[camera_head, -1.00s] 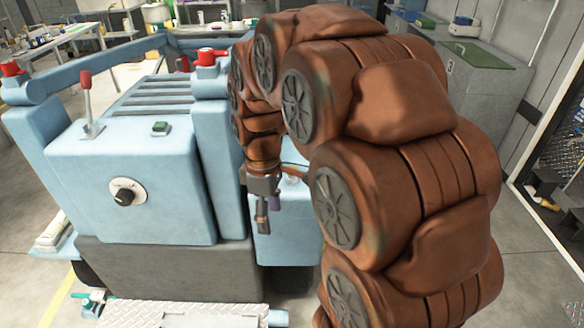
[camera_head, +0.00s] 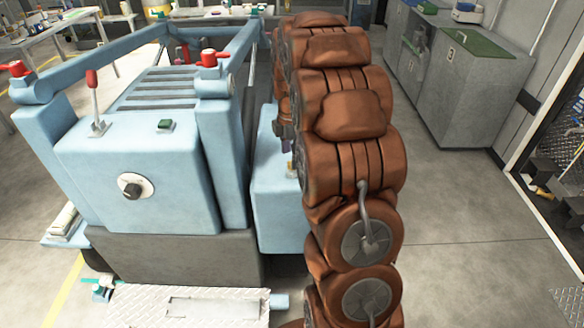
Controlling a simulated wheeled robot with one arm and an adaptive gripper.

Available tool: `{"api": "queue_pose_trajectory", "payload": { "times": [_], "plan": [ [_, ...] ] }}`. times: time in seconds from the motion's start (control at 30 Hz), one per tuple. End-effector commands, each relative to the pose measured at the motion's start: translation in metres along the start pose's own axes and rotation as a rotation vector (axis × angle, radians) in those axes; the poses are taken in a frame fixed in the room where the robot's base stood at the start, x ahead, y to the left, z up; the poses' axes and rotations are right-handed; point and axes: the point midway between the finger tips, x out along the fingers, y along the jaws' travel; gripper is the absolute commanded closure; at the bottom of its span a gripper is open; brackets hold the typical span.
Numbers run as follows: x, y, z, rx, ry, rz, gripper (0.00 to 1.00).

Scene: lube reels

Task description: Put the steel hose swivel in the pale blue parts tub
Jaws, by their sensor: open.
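My gripper (camera_head: 289,162) shows only as a small dark sliver at the left edge of my brown arm, in front of the pale blue machine's right-hand side. The rest of it is hidden behind the arm. The jaws stand open, and I see nothing held in the visible part. I cannot make out the steel hose swivel or the pale blue parts tub in this view. My arm covers part of the area just right of the machine.
Metal tread plate (camera_head: 150,305) lies low in front. Grey cabinets (camera_head: 460,95) stand back right. Open floor (camera_head: 450,240) lies right of my arm.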

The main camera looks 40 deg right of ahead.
Motion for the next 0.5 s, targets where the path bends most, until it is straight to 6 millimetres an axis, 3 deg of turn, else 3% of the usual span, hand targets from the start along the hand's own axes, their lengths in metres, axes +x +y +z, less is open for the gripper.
{"api": "queue_pose_trajectory", "payload": {
  "times": [0.27,0.5],
  "plan": [
    [0.016,0.003,0.004,0.003,-0.002,0.000,0.36],
    [0.048,0.005,0.006,0.003,0.001,-0.003,0.36]
  ]
}}
